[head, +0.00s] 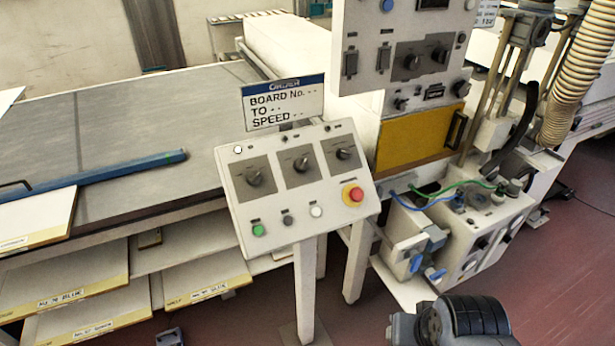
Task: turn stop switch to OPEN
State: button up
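A tilted light-grey control panel (298,183) stands on a post in the middle of the head view. It carries three black rotary knobs on dark plates: left knob (254,178), middle knob (301,163) and right knob (343,153). A red mushroom button (355,194) on a yellow base sits at its right edge. The small labels are too blurred to read, so I cannot tell which control is marked as the stop switch or where OPEN is. A dark rounded part of my arm (465,318) shows at the bottom right. My gripper is not visible.
A sign (284,101) stands above the panel. A taller switch cabinet (402,50) with more knobs is behind right. A grey conveyor table (120,130) lies left, with boards on shelves below. Pump equipment with hoses (470,235) stands right. Open reddish floor (570,270) is far right.

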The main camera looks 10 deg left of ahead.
aim_at(343, 152)
jog(key=i+j+z, duration=0.2)
jog(key=i+j, duration=0.7)
